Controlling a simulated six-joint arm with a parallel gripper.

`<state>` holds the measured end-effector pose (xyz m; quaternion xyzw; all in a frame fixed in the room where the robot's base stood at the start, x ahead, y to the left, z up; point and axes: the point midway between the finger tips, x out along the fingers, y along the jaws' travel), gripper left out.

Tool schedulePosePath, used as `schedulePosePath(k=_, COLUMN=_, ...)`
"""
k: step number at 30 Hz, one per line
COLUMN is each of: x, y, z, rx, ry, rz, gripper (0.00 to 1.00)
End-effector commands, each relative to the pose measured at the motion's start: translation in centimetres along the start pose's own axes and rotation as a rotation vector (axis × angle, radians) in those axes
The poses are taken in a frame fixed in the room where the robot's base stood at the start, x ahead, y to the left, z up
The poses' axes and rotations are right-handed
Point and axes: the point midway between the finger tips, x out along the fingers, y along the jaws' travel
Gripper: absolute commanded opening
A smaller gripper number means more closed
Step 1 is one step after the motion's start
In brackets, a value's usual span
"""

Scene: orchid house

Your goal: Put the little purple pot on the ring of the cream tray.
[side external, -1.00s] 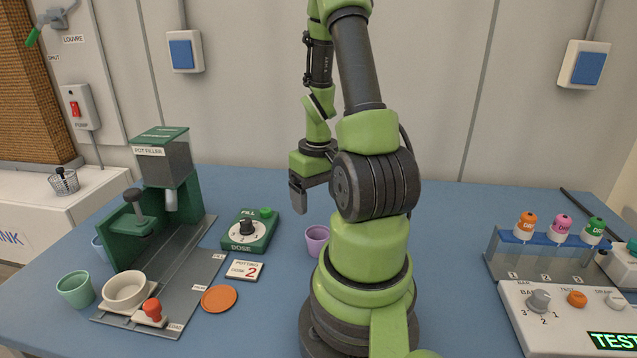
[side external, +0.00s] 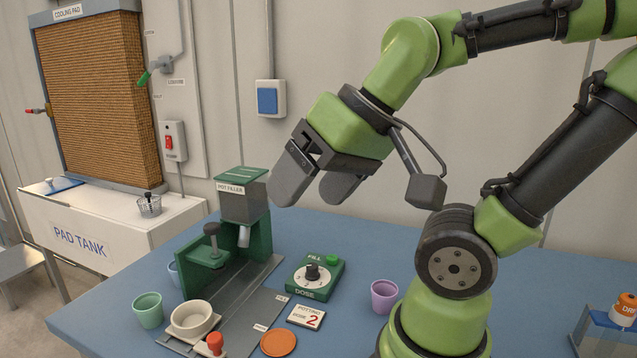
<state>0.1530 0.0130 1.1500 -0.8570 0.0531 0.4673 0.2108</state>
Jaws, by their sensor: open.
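The little purple pot (side external: 384,298) stands upright on the blue table, just left of my arm's base. The cream ring (side external: 192,320) sits at the near end of the grey rail of the pot filler. The cream tray under it shows only in part, with a red knob (side external: 215,343) beside the ring. No pot shows in the ring, though its inside is only partly seen. My gripper (side external: 309,196) is open and empty, raised high above the table, up and left of the purple pot in the picture.
The green pot filler (side external: 240,215) stands behind the ring. The dose box (side external: 314,278), a card reading 2 (side external: 306,316) and an orange disc (side external: 279,343) lie between ring and purple pot. A mint pot (side external: 148,310) stands left of the ring.

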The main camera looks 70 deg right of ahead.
Motion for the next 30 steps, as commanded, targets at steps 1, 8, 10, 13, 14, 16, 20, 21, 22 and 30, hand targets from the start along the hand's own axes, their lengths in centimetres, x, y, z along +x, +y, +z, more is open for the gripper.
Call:
schedulePosePath(k=1, x=-0.5, y=-0.7, z=0.5, rx=-0.016, ry=0.008, rz=-0.034, gripper=0.79)
schedulePosePath(k=8, x=-1.0, y=-1.3, z=1.1, rx=-0.022, ry=0.009, rz=-0.071, gripper=0.84)
schedulePosePath(k=10, x=-1.0, y=-1.3, z=1.1, rx=-0.021, ry=0.009, rz=-0.070, gripper=0.84)
schedulePosePath(k=13, x=-1.0, y=-1.2, z=1.1, rx=-0.022, ry=0.010, rz=-0.070, gripper=0.84)
schedulePosePath(k=14, x=-1.0, y=-1.2, z=1.1, rx=-0.022, ry=0.010, rz=-0.069, gripper=0.84)
schedulePosePath(k=16, x=-1.0, y=-1.2, z=1.0, rx=-0.022, ry=0.010, rz=-0.069, gripper=0.84)
schedulePosePath(k=20, x=-0.4, y=-0.6, z=0.5, rx=-0.020, ry=0.004, rz=-0.032, gripper=0.84)
schedulePosePath(k=21, x=0.1, y=-0.1, z=0.0, rx=-0.020, ry=-0.001, rz=-0.003, gripper=0.84)
schedulePosePath(k=22, x=0.5, y=0.5, z=-0.4, rx=-0.018, ry=-0.008, rz=0.024, gripper=0.84)
schedulePosePath(k=30, x=5.7, y=11.1, z=-3.0, rx=-0.020, ry=-0.181, rz=0.309, gripper=0.84)
